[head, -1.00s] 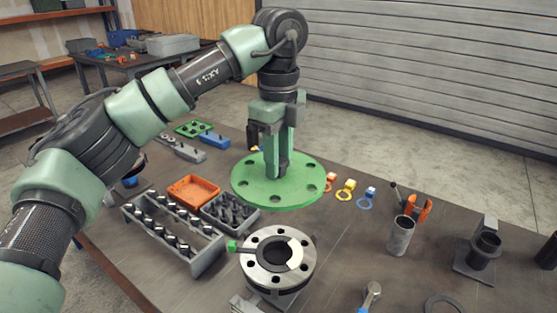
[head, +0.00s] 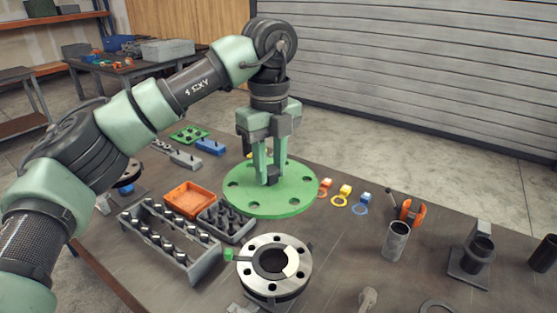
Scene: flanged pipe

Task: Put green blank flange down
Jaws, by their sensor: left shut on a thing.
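The green blank flange (head: 242,200) is a flat round disc with several bolt holes around its rim, in the middle of the head view. My left gripper (head: 267,180) points straight down over its centre and is shut on the dark grip at the middle of the flange. The disc is level and close to the bench top; I cannot tell whether it touches. The steel pipe flange (head: 254,255) stands upright in front of it, its dark bore and bolt holes uncovered. My right gripper is out of view.
A bolt rack (head: 160,245), an orange tray (head: 190,200) and a dark bolt tray (head: 228,224) lie left of the flange. Coloured tags (head: 343,195) lie close on its right. A grey tube (head: 396,241) and a dark fitting (head: 470,262) stand farther right.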

